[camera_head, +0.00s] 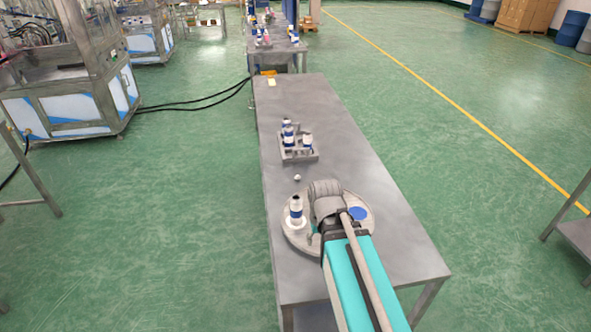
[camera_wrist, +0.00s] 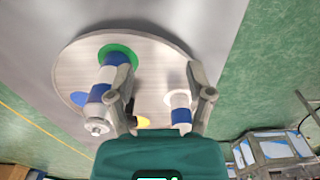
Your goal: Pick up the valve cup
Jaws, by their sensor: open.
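A small pale piece that looks like the valve cup (camera_head: 297,178) lies on the grey table, beyond the round turntable (camera_head: 296,238); I cannot be sure of it at this size. I cannot make it out separately in the wrist view. My gripper (camera_wrist: 162,78) is open over the turntable, with nothing visibly held. In the wrist view, a blue-and-white can (camera_wrist: 105,88) stands on a green spot by the left finger. Another can (camera_wrist: 180,108) stands on a white spot by the right finger. In the head view my arm hides most of the gripper.
A tray (camera_head: 309,156) with several blue-and-white cans stands farther along the table (camera_head: 310,98). The turntable also has a blue spot (camera_head: 357,213) and a yellow spot (camera_wrist: 142,121). The table's far half is mostly clear. A machine cabinet (camera_head: 80,105) stands at left.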

